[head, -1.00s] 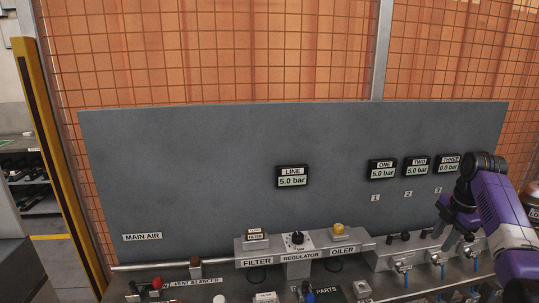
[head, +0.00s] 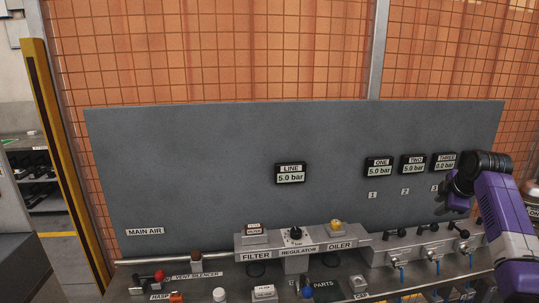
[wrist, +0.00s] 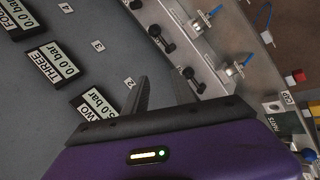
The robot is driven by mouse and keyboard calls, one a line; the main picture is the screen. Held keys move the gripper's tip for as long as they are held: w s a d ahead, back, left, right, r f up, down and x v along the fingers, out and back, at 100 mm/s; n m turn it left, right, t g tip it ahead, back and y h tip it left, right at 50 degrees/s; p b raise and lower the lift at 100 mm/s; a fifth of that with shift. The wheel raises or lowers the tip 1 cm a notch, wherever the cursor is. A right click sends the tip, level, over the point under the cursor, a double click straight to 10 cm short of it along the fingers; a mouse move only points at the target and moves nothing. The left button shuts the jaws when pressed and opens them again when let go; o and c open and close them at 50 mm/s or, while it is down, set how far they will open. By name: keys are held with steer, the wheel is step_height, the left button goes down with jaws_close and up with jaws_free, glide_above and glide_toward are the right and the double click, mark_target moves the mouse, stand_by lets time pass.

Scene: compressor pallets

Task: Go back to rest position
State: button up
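My gripper (head: 444,205) is in front of the grey panel at the right of the head view, above the row of outlet valves (head: 421,230). In the wrist view my gripper (wrist: 160,92) has its two dark fingers apart with nothing between them. Black valve handles (wrist: 162,44) lie beyond the fingers, not touched. My purple arm comes in from the right edge of the head view.
The panel (head: 215,180) carries displays: LINE (head: 290,173) 5.0 bar, ONE (head: 378,167) 5.0, TWO (head: 412,164) 5.0, THREE (head: 445,160) 0.0. The filter, regulator and oiler unit (head: 296,250) stands in the middle. A yellow post (head: 65,165) stands left.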

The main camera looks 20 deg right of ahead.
steer(key=w+a+f+m+t+h, duration=0.1)
steer(key=a+f+m+t, duration=0.25)
steer(key=a, duration=0.55)
steer(key=w+a+f+m+t+h, duration=0.25)
steer(key=a+f+m, duration=0.2)
steer(key=a, duration=0.45)
steer(key=s+a+f+m+t, duration=0.25)
steer(key=s+a, duration=0.35)
steer(key=a, duration=0.4)
steer(key=s+a+y, duration=0.2)
steer(key=s+a, duration=0.7)
steer(key=s, duration=0.4)
steer(key=s+a+n+y, duration=0.1)
steer(key=s+a+y, duration=0.2)
steer(key=s+a, duration=0.6)
steer(key=s+a+y, duration=0.3)
steer(key=s+a, duration=0.6)
steer(key=s, duration=0.9)
steer(key=shift+s+a, duration=0.2)
steer(key=shift+a, duration=0.1)
steer(key=shift+r+n, duration=0.1)
steer(key=shift+n, duration=0.15)
